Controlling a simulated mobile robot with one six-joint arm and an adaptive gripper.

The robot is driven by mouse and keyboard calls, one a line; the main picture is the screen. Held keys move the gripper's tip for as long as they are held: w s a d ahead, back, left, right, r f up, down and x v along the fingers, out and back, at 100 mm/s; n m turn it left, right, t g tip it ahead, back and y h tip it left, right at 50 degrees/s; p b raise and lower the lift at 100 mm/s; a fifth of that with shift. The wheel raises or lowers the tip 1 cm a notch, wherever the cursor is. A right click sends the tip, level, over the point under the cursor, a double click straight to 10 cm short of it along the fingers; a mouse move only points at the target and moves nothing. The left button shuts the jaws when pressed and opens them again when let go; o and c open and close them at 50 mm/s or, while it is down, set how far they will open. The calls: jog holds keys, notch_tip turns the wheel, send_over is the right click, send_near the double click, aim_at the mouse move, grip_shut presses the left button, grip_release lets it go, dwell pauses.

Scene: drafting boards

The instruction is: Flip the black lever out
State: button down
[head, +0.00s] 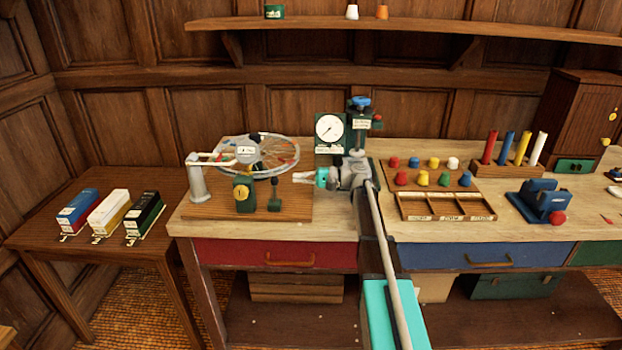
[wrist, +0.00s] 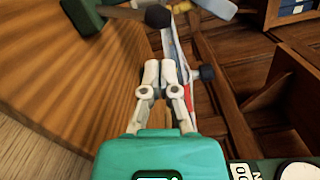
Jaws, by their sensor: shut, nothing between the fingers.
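A spoked wheel (head: 283,153) lies roughly flat in a stand on a wooden board (head: 225,210); in the wrist view the wheel shows nearly edge-on. A small green post with a black upper end (head: 275,192) stands at the front of the board. The wrist view shows a black knob (wrist: 158,16) on a grey rod by a green block (wrist: 84,14), and a second black knob (wrist: 207,72) beside the wheel. I cannot tell which black part is the lever. My gripper (head: 296,177) is shut and empty, right of the post. In the wrist view its fingertips (wrist: 160,70) appear below the first knob.
A dial gauge (head: 329,128) stands behind my gripper. Trays with coloured pegs (head: 433,172) lie to the right. A lower side table (head: 80,233) carries three boxes.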

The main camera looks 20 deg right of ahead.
aim_at(274, 190)
jog(key=shift+x, duration=2.5)
